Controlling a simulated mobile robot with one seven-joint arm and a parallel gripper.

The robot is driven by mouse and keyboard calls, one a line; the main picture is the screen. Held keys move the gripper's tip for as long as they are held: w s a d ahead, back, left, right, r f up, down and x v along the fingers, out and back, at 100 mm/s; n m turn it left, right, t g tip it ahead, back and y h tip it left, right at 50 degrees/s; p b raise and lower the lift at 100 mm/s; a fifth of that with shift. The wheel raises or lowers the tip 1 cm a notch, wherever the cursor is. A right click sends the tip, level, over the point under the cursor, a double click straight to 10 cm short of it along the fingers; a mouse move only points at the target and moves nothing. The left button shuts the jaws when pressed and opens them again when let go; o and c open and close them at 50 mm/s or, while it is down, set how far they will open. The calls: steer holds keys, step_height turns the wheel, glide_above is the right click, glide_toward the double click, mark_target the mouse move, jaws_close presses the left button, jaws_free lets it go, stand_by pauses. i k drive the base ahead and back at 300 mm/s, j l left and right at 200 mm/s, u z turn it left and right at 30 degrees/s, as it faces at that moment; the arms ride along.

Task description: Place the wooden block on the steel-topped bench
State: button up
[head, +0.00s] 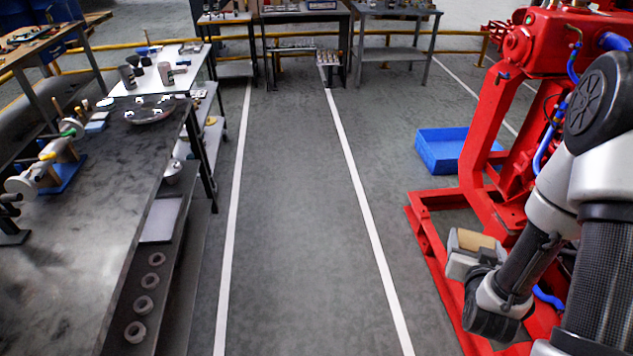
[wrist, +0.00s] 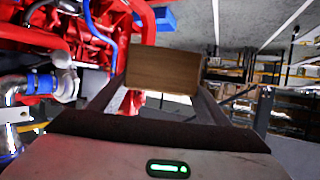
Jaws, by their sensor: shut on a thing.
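The wooden block (wrist: 163,68) is a brown box held between the two fingers of my gripper (wrist: 160,88) in the wrist view. In the head view my gripper (head: 468,252) is at the lower right, and a tan face of the block (head: 474,240) shows at it. The block is in the air beside the red machine. The steel-topped bench (head: 95,235) fills the left of the head view, with a dark, scuffed metal top. My gripper is far to the right of this bench, across the aisle.
The red pumpset (head: 490,130) stands close at the right, with a blue tray (head: 445,148) on the floor behind it. Tools and a vise-like fixture (head: 48,170) occupy the bench's left and far parts; its near top looks bare. The aisle floor (head: 290,200) is clear.

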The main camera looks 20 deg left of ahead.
mark_target(94, 232)
steer(key=u, duration=3.1)
steer(key=i+l+u, duration=0.1)
steer(key=l+u, duration=0.4)
steer(key=l, duration=0.2)
steer(key=i+l, duration=0.1)
steer(key=l, duration=0.35)
steer(key=i+l, duration=0.1)
steer(key=l, duration=0.4)
steer(key=i+l, duration=0.15)
steer(key=i, duration=0.25)
steer(key=i+l, duration=0.1)
steer(key=i, duration=0.3)
